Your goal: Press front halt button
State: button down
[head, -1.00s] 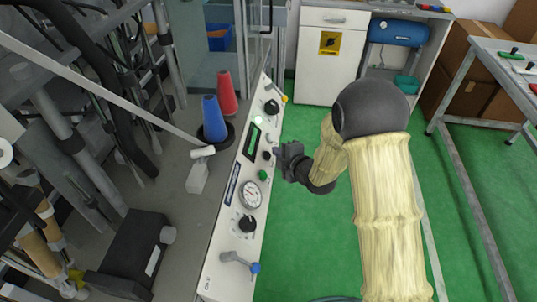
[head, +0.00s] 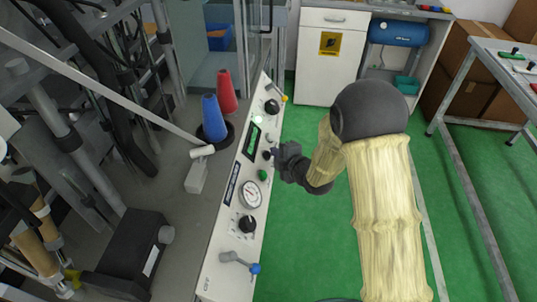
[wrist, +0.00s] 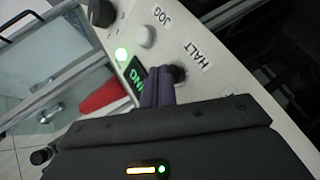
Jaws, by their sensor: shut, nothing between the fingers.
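The halt button is a small dark round knob (wrist: 179,73) beside the printed HALT label (wrist: 199,54) in the wrist view. In the head view a small dark knob (head: 267,155) sits on the white control panel (head: 219,257), just left of my gripper (head: 276,157). My gripper is shut and empty; its purple-grey fingers (wrist: 157,86) are right beside the button in the wrist view and overlap its left side. I cannot tell whether they touch it. A green display (head: 253,140) is lit, partly hidden by the fingers in the wrist view.
The panel also carries a green button (head: 262,175), a gauge (head: 250,194) and a blue-tipped lever (head: 242,263). Blue (head: 212,118) and red cones (head: 226,92) stand behind it. Green floor is open at right.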

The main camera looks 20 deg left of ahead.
jog(key=shift+s+a+f+b, duration=0.15)
jog(key=shift+a+f+b, duration=0.2)
jog(key=shift+b, duration=0.1)
dwell(0.5)
jog(key=shift+r, duration=0.15)
jog(key=shift+d+r, duration=0.45)
jog(key=shift+d, duration=0.15)
jog(key=d+r+p, duration=0.1)
jog(key=d, duration=0.1)
jog(key=w+d+r+p, duration=0.1)
jog(key=r, duration=0.1)
jog(key=shift+w+d+r, duration=0.1)
jog(key=shift+w+d, duration=0.05)
jog(key=shift+d, duration=0.25)
dwell(0.9)
